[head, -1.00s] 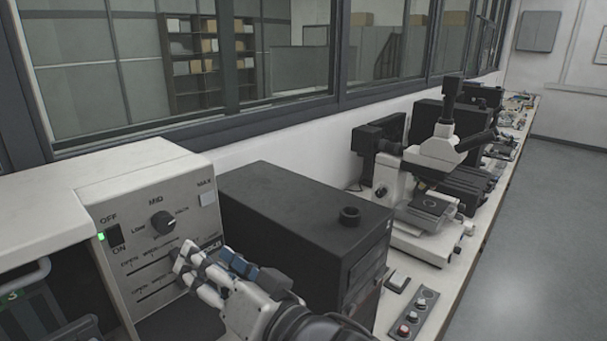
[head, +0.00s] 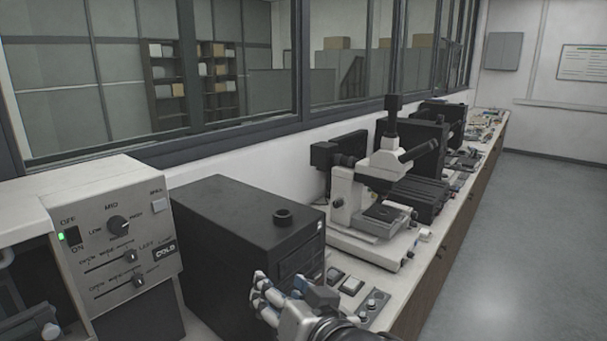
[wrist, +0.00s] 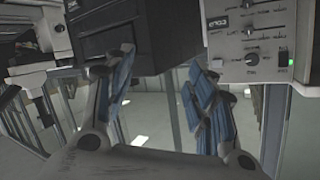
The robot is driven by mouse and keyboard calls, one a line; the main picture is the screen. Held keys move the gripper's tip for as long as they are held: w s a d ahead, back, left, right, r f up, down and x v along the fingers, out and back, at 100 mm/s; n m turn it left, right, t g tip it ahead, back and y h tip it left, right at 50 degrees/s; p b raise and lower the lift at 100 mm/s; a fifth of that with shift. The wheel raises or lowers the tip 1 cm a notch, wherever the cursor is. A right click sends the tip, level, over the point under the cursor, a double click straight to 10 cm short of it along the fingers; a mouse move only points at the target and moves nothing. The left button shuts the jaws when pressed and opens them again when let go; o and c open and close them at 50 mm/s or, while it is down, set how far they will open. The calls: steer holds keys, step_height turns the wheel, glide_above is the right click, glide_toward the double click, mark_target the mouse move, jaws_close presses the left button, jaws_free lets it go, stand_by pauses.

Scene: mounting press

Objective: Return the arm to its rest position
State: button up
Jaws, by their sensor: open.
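My gripper (head: 277,290) is at the bottom of the head view, in front of the black box (head: 245,235) and to the right of the beige control panel (head: 125,235). In the wrist view my gripper (wrist: 160,95) shows its two blue-padded fingers spread apart with nothing between them. The panel (wrist: 250,35) appears upside down there, at the upper right, with its green light lit. In the head view the panel shows a round knob (head: 117,225) and two sliders. I see clear space between the fingers and the panel in the head view.
A white microscope (head: 375,195) stands on the bench to the right of the black box. A small button box (head: 374,308) lies on the bench close to my gripper. Windows run along the back wall. The grey floor (head: 520,240) at the right is clear.

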steer(key=s+d+f+m+g+h, duration=0.1)
steer(key=d+h, duration=0.1)
steer(key=d, duration=0.2)
steer(key=s+d+f+h, duration=0.1)
steer(key=d+f+h, duration=0.1)
steer(key=d, duration=0.2)
steer(key=s+d+f+g+h, duration=0.1)
steer(key=s+d+f+g, duration=0.1)
steer(key=s, duration=0.6)
steer(key=s+d+f+g+h, duration=0.1)
steer(key=s+d+f+g, duration=0.2)
steer(key=s+d+g, duration=0.2)
steer(key=s+d, duration=0.2)
steer(key=s, duration=0.2)
steer(key=shift+d+f+h, duration=0.2)
steer(key=shift+f+h, duration=0.05)
steer(key=shift+h, duration=0.05)
